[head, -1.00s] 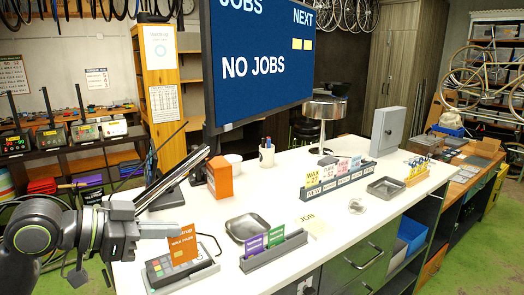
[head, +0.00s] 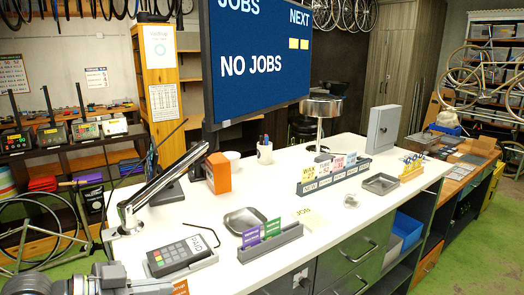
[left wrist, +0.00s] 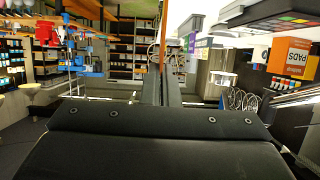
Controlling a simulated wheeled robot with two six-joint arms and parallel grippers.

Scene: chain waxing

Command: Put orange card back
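My left gripper (head: 164,288) is at the bottom left of the head view, below the card terminal. It is shut on the orange card (head: 181,287), of which only a small part shows above the picture's bottom edge. In the left wrist view the fingers (left wrist: 162,88) are close together, with a thin orange strip just beyond them. A grey slotted holder (head: 285,241) on the white counter carries a purple card (head: 251,237) and a green card (head: 272,228), both upright. The gripper is apart from the holder, to its left. My right gripper is not in view.
The card terminal (head: 173,256) stands on the counter close to my gripper. A metal tray (head: 244,221) lies behind the holder. An orange box (head: 219,173), a lamp (head: 321,108) and a job rack (head: 334,178) stand farther back. A flat JOB card (head: 302,212) lies nearby.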

